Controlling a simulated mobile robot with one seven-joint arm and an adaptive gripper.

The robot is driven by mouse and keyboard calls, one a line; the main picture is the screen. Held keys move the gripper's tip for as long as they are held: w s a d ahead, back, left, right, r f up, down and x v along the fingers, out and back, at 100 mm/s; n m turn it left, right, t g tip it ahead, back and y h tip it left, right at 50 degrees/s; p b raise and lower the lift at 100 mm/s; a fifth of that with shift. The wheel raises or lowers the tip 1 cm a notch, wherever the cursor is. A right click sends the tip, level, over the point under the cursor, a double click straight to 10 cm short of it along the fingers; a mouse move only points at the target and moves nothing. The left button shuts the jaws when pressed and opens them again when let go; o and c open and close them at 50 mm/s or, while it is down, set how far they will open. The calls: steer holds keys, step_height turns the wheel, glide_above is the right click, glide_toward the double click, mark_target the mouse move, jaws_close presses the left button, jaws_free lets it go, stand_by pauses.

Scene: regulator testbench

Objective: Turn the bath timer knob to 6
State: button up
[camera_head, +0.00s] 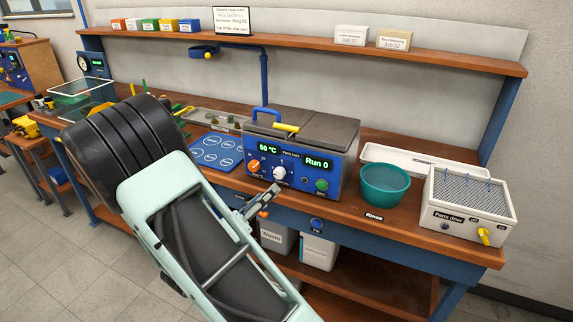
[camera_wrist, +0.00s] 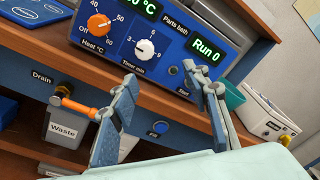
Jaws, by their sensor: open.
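The bath timer knob (camera_wrist: 146,48) is white and round, on the blue front panel of the parts bath (camera_head: 320,150), above a "Timer min" label. In the head view the timer knob (camera_head: 279,173) sits right of the orange heat knob (camera_head: 254,166). Small numerals ring it, but I cannot tell surely which one it points to. My gripper (camera_wrist: 168,88) is open and empty, in front of and below the panel, with its fingers apart. The fingers do not touch the knob. The gripper also shows in the head view (camera_head: 263,201), just below the panel.
A green start button (camera_head: 321,185) and display reading "Run 0" are right of the knob. An orange-handled drain valve (camera_wrist: 78,106) and blue fill button (camera_wrist: 160,128) sit below. A teal rinse bowl (camera_head: 385,185) and parts drier (camera_head: 466,210) stand at right.

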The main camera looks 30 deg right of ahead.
mark_target(277, 175)
steer(key=w+d+n, duration=0.1)
steer(key=w+d, duration=0.1)
steer(key=w+d+n+t, duration=0.1)
steer(key=w+d, duration=0.2)
steer(key=w+d+f+n, duration=0.1)
steer(key=w+d, duration=0.1)
steer(key=w, duration=0.1)
steer(key=shift+d+t+y, duration=0.25)
steer(key=shift+t+y, duration=0.05)
steer(key=shift+y, duration=0.1)
steer(key=c, duration=1.2)
steer(key=shift+o, duration=0.2)
